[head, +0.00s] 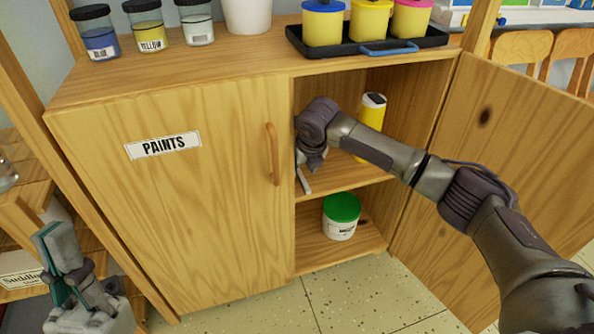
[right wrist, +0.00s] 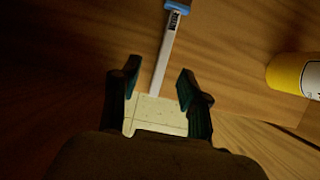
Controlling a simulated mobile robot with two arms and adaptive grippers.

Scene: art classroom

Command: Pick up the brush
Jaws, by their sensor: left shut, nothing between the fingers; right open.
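The brush (right wrist: 167,45) shows in the right wrist view as a thin pale grey handle with a dark label and a blue part at the top edge. Its near end lies between the fingertips of my right gripper (right wrist: 157,82) in the picture, with gaps on both sides. That gripper is open. In the head view my right gripper (head: 311,160) is inside the open cabinet at the upper shelf, partly hidden by its own wrist. A pale stick end there may be the brush. My left gripper (head: 48,240) is shut and empty at the lower left.
A yellow bottle (head: 371,112) stands on the same shelf to the right; it also shows in the wrist view (right wrist: 298,74). A green-lidded tub (head: 341,214) stands below. The right door (head: 510,150) is open; the "PAINTS" door (head: 190,200) is shut. Jars and a black tray (head: 300,42) are on top.

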